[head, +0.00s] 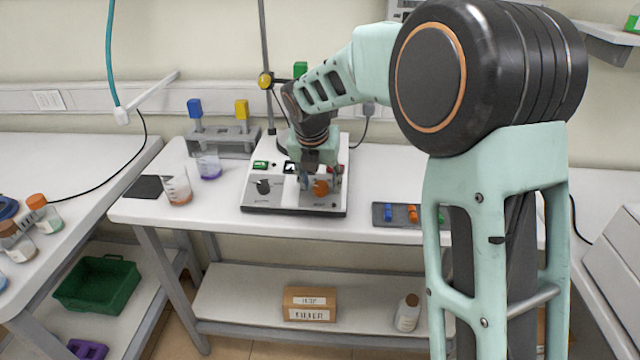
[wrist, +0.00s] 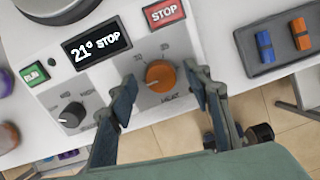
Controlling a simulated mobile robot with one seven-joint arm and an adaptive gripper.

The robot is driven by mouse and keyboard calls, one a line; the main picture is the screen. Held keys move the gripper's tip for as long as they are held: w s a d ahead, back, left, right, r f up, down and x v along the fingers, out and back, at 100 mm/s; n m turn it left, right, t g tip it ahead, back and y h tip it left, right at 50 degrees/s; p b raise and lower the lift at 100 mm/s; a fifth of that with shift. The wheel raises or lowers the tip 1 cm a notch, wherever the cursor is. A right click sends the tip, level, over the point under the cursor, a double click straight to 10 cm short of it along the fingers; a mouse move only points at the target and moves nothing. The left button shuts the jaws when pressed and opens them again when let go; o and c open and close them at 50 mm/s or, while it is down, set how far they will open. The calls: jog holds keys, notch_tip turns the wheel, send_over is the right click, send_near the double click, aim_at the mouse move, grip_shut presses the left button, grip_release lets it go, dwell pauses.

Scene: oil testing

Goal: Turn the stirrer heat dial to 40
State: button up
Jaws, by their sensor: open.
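The stirrer (head: 262,199) stands on the white bench, partly hidden behind my gripper in the head view. Its orange heat dial (wrist: 161,76) sits above the word HEAT in the wrist view and also shows in the head view (head: 320,187). The display (wrist: 97,45) reads 21° STOP. My gripper (wrist: 166,88) is open, with one finger on each side of the orange dial. A gap shows between the dial and each finger, and I cannot tell any contact.
A black dial (wrist: 73,115) is left of the heat dial, with a green RUN button (wrist: 34,75) and a red STOP button (wrist: 163,13) above. A dark tray (head: 384,220) with coloured pieces lies right of the stirrer. A beaker (head: 178,188) stands to the left.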

jog(key=shift+w+f, duration=0.1)
jog(key=shift+f, duration=0.2)
jog(key=c, duration=1.1)
